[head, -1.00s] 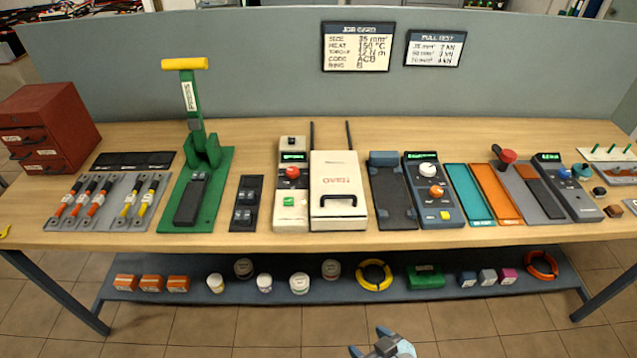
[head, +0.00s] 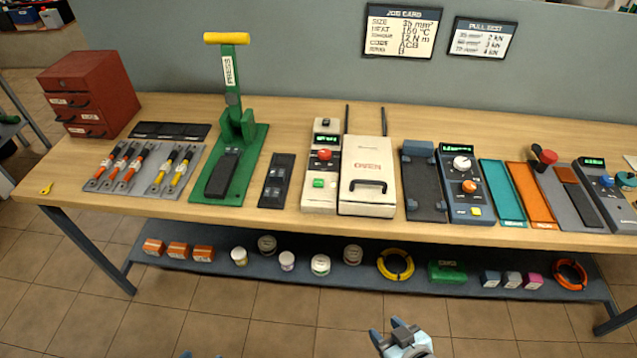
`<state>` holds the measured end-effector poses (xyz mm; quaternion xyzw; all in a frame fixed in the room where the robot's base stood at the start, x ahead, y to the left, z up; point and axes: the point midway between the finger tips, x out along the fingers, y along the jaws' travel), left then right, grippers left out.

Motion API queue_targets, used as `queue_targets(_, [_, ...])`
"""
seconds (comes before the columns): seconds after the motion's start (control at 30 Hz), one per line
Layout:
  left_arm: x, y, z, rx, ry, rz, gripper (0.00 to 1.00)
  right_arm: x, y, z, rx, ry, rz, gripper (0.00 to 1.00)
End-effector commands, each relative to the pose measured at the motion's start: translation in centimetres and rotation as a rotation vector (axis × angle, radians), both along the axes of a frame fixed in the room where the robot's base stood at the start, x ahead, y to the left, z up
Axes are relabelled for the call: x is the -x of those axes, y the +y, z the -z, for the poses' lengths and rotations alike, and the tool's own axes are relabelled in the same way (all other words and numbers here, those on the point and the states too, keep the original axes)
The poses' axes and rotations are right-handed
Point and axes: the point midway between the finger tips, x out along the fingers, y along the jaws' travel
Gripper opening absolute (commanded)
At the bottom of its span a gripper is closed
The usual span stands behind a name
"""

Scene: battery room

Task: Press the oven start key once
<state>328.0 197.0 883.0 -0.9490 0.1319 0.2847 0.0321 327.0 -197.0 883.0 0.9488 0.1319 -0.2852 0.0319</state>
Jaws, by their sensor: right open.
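The white oven (head: 367,190) with a black handle stands in the middle of the workbench, its lid shut. The control unit (head: 321,200) at its left side has a lit green display, a red knob (head: 325,154) and a green key (head: 318,183), which looks like the start key. My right gripper (head: 386,329) is open and empty at the bottom of the head view, low in front of the bench and well apart from the key. Only small tips that may be my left gripper (head: 187,354) show at the bottom edge; its jaws are hidden.
A green press (head: 230,150) with a yellow handle stands left of the oven. A dark plate (head: 422,185) and a knobbed control box (head: 463,185) stand right of it. The lower shelf (head: 215,230) holds jars, boxes and coils. The bench's front strip is clear.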

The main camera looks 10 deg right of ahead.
Motion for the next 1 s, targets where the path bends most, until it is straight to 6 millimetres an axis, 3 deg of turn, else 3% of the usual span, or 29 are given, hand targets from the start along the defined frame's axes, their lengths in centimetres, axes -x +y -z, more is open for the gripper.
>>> queue_targets(0.03, [0.00, 0.01, 0.01, 0.000, 0.000, 0.000, 0.61, 0.00, 0.01, -0.01, 0.000, 0.000, 0.000, 0.37])
queue_targets(0.2, [0.00, 0.02, 0.02, 0.000, 0.001, 0.000, 0.61, 0.00, 0.02, -0.01, 0.000, 0.000, 0.000, 0.00])
queue_targets(1.0, [0.01, 0.00, 0.04, 0.000, 0.001, 0.000, 0.61, -0.01, 0.01, -0.03, 0.000, -0.001, 0.000, 0.00])
